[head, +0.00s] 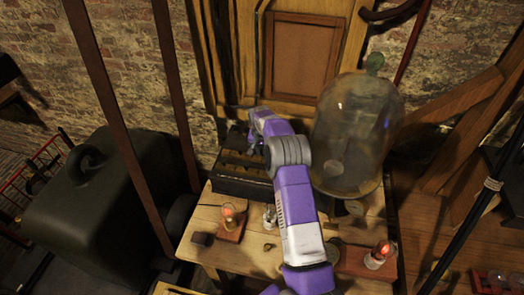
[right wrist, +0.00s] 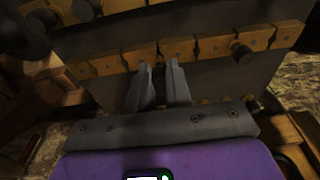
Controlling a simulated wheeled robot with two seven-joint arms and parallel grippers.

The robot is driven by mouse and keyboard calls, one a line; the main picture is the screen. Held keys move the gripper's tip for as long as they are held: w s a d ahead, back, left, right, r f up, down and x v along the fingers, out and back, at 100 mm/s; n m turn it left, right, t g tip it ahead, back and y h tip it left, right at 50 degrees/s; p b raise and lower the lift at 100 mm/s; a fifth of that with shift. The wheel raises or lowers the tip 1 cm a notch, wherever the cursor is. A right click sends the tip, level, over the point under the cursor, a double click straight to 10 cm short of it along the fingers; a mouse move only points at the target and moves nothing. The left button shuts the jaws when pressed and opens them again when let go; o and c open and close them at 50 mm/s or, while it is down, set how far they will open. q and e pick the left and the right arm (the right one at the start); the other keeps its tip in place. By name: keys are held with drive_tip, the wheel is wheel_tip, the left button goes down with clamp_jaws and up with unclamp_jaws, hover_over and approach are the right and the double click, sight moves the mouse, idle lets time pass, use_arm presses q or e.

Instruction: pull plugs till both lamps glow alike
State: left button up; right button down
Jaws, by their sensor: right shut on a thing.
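A dark box with a slotted top (head: 236,182) stands at the back left of the wooden table. The left lamp (head: 228,214) glows orange-red. The right lamp (head: 383,249) glows red and looks somewhat brighter. My left gripper is out of view.
A large glass bell jar (head: 352,140) stands right of my right arm. A small clear glass piece (head: 269,216) stands between the lamps, close beside the arm. A brick wall and wooden panel stand behind.

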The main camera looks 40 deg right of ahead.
drive_tip(key=shift+f+b, duration=0.55)
drive_tip(key=shift+f, duration=0.2)
idle(0.7)
drive_tip(key=c, duration=1)
unclamp_jaws()
drive_tip(key=shift+o, duration=0.2)
wheel_tip(320, 180, up, 8)
drive_tip(key=shift+s+a+f, duration=0.2)
drive_tip(key=shift+s+a, duration=0.15)
drive_tip(key=shift+a, duration=0.1)
